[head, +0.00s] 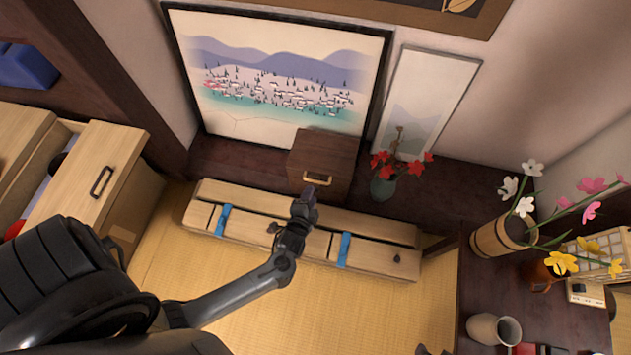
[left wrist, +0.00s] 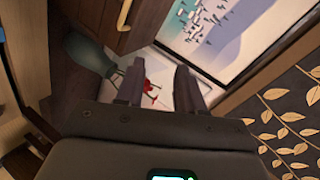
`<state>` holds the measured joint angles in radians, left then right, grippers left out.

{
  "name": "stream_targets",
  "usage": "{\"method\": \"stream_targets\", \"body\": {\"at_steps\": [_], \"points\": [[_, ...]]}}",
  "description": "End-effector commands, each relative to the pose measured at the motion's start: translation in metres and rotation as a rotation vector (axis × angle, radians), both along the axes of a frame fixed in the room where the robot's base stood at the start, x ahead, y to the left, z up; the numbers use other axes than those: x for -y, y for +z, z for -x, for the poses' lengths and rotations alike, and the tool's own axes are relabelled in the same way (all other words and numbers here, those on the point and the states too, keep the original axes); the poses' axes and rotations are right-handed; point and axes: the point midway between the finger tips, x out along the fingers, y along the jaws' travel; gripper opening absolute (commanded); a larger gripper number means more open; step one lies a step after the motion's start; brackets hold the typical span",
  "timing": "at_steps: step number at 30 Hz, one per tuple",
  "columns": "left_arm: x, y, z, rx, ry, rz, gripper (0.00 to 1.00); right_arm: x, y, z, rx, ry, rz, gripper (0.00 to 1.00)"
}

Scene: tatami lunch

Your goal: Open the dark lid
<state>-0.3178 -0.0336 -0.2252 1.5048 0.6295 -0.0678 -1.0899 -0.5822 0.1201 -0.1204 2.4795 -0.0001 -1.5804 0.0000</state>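A dark brown wooden box (head: 323,160) stands at the back against the wall, its front dark panel carrying a gold handle (head: 317,180). The panel looks closed. In the left wrist view the dark panel (left wrist: 100,28) and the gold handle (left wrist: 125,14) show at the top, cut off by the frame edge. My left gripper (head: 306,194) is just below the handle in the head view. In the left wrist view the left gripper (left wrist: 158,84) has its two fingers apart with nothing held between them, and the handle lies outside them. My right gripper is not seen.
A low pale wooden cabinet (head: 230,247) with blue strips runs below the box. A vase (head: 383,188) with red flowers (head: 392,164) stands close on its right. An open pale drawer (head: 92,185) is at left. A dark table (head: 470,300) with cups and flowers is at right.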

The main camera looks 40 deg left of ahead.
Motion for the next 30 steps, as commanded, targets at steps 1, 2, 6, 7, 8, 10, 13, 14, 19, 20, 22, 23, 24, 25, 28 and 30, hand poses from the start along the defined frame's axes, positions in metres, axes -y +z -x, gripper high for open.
{"method": "stream_targets", "body": {"at_steps": [1, 2, 6, 7, 8, 10, 13, 14, 19, 20, 22, 23, 24, 25, 28, 30], "points": [[0.000, -0.038, 0.000, 0.007, -0.007, -0.051, 0.38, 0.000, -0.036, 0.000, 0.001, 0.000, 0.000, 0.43], [-0.001, -0.047, 0.000, 0.013, -0.011, -0.082, 0.38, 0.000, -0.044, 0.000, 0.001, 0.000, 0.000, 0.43], [-0.002, -0.083, 0.002, 0.028, -0.027, -0.212, 0.38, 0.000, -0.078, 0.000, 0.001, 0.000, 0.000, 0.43], [-0.003, -0.088, 0.002, 0.031, -0.029, -0.236, 0.38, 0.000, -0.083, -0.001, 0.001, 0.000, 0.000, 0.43], [-0.003, -0.093, 0.002, 0.034, -0.033, -0.258, 0.38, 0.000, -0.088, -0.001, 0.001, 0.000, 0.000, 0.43], [-0.003, -0.102, 0.003, 0.038, -0.039, -0.302, 0.38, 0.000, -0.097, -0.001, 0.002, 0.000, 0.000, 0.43], [-0.003, -0.111, 0.004, 0.040, -0.044, -0.346, 0.38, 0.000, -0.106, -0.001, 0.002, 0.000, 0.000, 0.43], [-0.003, -0.113, 0.004, 0.042, -0.045, -0.355, 0.38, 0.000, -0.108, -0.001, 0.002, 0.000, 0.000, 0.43], [-0.008, -0.119, -0.004, 0.046, -0.048, -0.381, 0.38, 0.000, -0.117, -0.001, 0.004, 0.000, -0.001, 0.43], [-0.009, -0.120, -0.007, 0.047, -0.048, -0.383, 0.38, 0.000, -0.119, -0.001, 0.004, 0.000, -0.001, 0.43], [-0.014, -0.122, -0.014, 0.046, -0.048, -0.384, 0.38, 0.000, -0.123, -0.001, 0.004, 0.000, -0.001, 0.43], [-0.016, -0.123, -0.018, 0.046, -0.047, -0.383, 0.38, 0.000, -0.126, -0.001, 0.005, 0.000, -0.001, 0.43], [-0.019, -0.125, -0.024, 0.047, -0.047, -0.383, 0.38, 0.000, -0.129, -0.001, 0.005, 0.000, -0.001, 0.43], [-0.021, -0.126, -0.028, 0.048, -0.048, -0.382, 0.38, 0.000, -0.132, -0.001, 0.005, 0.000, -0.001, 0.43], [-0.029, -0.129, -0.043, 0.047, -0.047, -0.383, 0.38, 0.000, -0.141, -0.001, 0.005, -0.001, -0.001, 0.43], [-0.034, -0.133, -0.052, 0.046, -0.047, -0.382, 0.38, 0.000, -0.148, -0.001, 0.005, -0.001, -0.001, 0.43]]}}
